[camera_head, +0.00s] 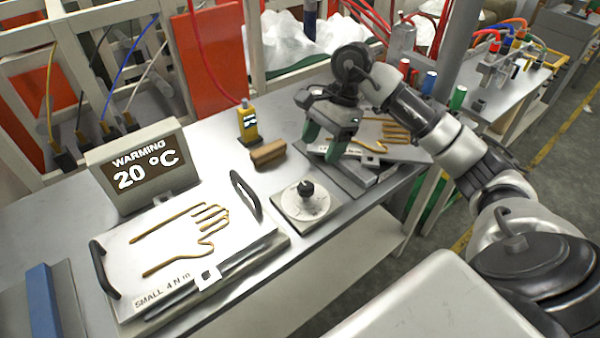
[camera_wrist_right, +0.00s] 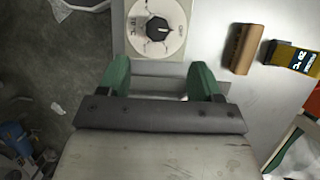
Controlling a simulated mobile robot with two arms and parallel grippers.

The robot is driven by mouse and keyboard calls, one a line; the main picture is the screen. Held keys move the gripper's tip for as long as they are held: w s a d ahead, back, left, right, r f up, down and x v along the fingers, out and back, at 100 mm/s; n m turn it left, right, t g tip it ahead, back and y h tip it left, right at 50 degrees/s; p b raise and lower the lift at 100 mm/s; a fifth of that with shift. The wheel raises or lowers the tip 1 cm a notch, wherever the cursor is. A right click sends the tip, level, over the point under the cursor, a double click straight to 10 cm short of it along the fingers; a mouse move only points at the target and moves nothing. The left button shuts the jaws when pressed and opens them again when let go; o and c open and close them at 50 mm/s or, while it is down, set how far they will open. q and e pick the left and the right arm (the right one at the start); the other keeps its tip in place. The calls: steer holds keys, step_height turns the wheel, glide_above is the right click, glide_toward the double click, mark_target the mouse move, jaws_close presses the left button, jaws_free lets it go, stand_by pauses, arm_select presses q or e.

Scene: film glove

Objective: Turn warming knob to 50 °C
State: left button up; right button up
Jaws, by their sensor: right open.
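The warming knob (camera_head: 306,190) is a black knob on a round white dial (camera_head: 311,208), set on a light square plate on the bench. It also shows at the top of the right wrist view (camera_wrist_right: 157,29), with scale marks around it that are too small to read in full. The warming display (camera_head: 136,168) reads 20 °C. My right gripper (camera_head: 328,140) has green fingertips, is open and empty, and is above the bench, behind and right of the knob and apart from it. In the right wrist view its fingertips (camera_wrist_right: 159,75) are below the dial. My left gripper is not in view.
A plate with a hand outline (camera_head: 190,250) and black handles lies left of the knob. A brown block (camera_head: 268,153) and a yellow device (camera_head: 247,122) stand behind the knob. Another plate with a hand outline (camera_head: 385,150) lies right of my gripper.

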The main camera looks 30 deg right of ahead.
glide_above(306, 185)
steer(key=d, duration=0.2)
step_height(306, 185, down, 4)
steer(key=shift+s+f+p, duration=0.15)
steer(key=shift+f+p, duration=0.05)
steer(key=shift+p, duration=0.25)
steer(key=x, duration=0.2)
steer(key=shift+a+f, duration=0.1)
steer(key=shift+f, duration=0.25)
steer(key=shift+p+x, duration=0.3)
steer(key=shift+x, duration=0.8)
steer(key=shift+c, duration=1)
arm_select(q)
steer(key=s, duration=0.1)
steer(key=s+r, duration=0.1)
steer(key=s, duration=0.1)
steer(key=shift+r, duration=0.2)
arm_select(e)
steer(key=c, duration=0.7)
